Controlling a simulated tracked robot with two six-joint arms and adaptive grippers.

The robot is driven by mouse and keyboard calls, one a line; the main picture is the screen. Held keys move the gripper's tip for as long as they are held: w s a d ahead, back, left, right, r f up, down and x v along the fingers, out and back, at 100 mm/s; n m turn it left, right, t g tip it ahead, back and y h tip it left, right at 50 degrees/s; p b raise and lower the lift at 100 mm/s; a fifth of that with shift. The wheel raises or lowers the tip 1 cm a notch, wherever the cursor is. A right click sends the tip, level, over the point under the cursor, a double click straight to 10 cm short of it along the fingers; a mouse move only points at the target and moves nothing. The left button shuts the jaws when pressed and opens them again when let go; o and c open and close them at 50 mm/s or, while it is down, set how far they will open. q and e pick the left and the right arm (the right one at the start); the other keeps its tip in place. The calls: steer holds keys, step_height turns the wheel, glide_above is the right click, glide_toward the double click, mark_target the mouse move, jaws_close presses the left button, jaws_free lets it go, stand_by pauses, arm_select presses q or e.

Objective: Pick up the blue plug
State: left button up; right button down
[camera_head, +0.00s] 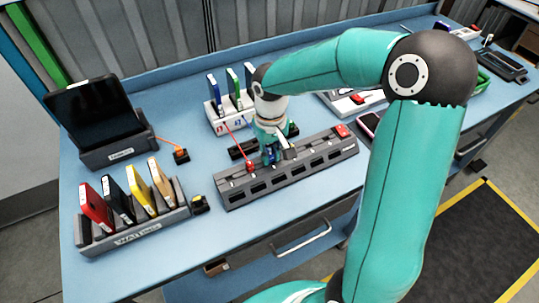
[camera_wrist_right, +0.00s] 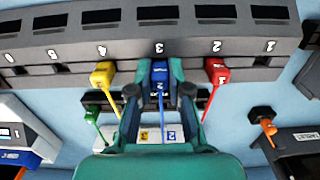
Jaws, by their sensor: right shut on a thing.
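The blue plug (camera_wrist_right: 160,72) is at the slot marked 3 of the grey socket strip (camera_wrist_right: 65,53), with a blue cable trailing from it. My right gripper (camera_wrist_right: 160,80) is shut on the blue plug, one finger on each side. In the head view, the right gripper (camera_head: 279,154) is over the middle of the strip, and the blue plug (camera_head: 268,155) shows partly beside the fingers. Whether the plug is fully seated or slightly raised cannot be told. My left gripper is not in view.
A red plug (camera_wrist_right: 216,70) and a yellow plug (camera_wrist_right: 103,74) flank the blue one closely.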

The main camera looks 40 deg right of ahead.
mark_target(270, 153)
step_height(270, 153, up, 20)
steer(key=shift+f, duration=0.15)
steer(key=shift+r+p, duration=0.7)
steer(key=shift+p, duration=0.05)
stand_by(0.9)
step_height(270, 153, up, 3)
steer(key=p, duration=0.3)
steer(key=shift+f, duration=0.1)
stand_by(0.4)
steer(key=shift+f+b, duration=7.65)
steer(key=shift+f, duration=2.4)
